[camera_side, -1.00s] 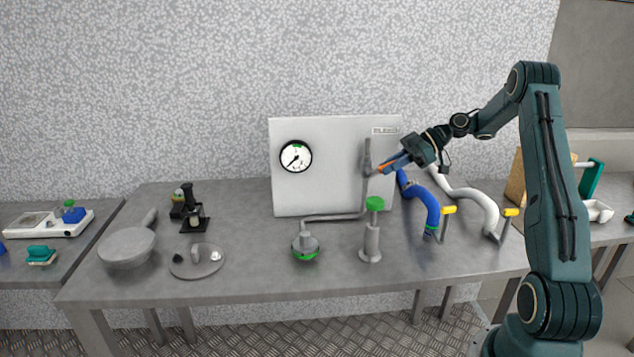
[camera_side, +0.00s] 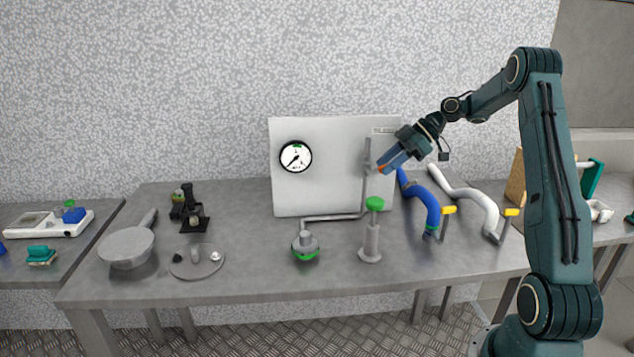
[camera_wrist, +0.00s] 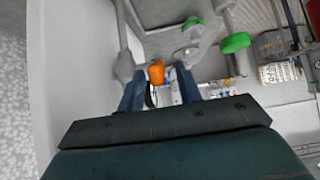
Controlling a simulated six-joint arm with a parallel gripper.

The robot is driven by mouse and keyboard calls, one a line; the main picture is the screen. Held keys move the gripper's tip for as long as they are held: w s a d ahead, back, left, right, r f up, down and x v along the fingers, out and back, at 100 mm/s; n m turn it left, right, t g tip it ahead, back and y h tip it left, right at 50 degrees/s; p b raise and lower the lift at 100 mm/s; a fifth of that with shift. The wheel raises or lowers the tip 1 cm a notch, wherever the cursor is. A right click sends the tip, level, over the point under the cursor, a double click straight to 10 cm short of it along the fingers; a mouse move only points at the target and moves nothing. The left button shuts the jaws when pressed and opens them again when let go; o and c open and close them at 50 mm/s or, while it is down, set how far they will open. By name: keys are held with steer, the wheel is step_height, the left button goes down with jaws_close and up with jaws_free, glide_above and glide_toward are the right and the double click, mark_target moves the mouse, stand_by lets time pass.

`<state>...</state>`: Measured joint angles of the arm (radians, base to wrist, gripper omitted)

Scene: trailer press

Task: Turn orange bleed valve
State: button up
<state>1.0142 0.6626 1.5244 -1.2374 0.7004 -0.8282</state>
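The orange bleed valve (camera_wrist: 156,73) is a small rounded knob on a grey pipe (camera_wrist: 125,62) in the wrist view. It shows between the tips of my two blue fingers, with a gap on each side. My gripper (camera_wrist: 160,70) is open, and I cannot tell if the knob is fully between the fingers or just beyond them. In the side view, my gripper (camera_side: 386,166) points down and left at the right part of the white panel (camera_side: 330,190). Only a bit of orange shows at its fingertips there.
A pressure gauge (camera_side: 295,157) is on the panel's left. A green-topped post (camera_side: 374,205) and a green-ringed fitting (camera_side: 305,248) stand in front. A blue hose (camera_side: 425,204) and a white hose (camera_side: 481,203) with yellow handles lie to the right.

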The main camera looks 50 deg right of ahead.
steer(key=shift+w+a+r+g+h, duration=0.25)
steer(key=shift+r+g+h, duration=0.05)
steer(key=shift+g+h, duration=0.35)
steer(key=shift+w+a+r+g+h, duration=0.25)
steer(key=shift+r+g+h, duration=0.05)
steer(key=shift+g+h, duration=0.3)
steer(key=shift+w+a+r+g+h, duration=0.25)
steer(key=shift+r+g+h, duration=0.05)
steer(key=shift+g+h, duration=0.35)
steer(key=shift+w+a+r+g+h, duration=0.1)
steer(key=shift+w+a+g+h, duration=0.1)
steer(key=shift+g+h, duration=0.25)
steer(key=shift+w+a+r+g+h, duration=0.1)
steer(key=shift+w+a+g+h, duration=0.05)
steer(key=shift+g+h, duration=0.3)
steer(key=shift+w+a+g+h, duration=0.35)
steer(key=shift+g+h, duration=0.25)
step_height(320, 180, up, 14)
steer(key=shift+s+a+r+m+t+h, duration=0.25)
steer(key=shift+s+a+r+m+t, duration=0.35)
steer(key=shift+s+a+m, duration=1.65)
steer(key=shift+s+a+r+m+t+h, duration=0.25)
steer(key=shift+s+a+r+m+t, duration=0.55)
steer(key=shift+a, duration=2.75)
steer(key=s+a+f+m+t, duration=0.2)
steer(key=s+a+f+m, duration=0.3)
steer(key=s, duration=0.6)
steer(key=shift+a+m, duration=0.35)
steer(key=shift+a, duration=1)
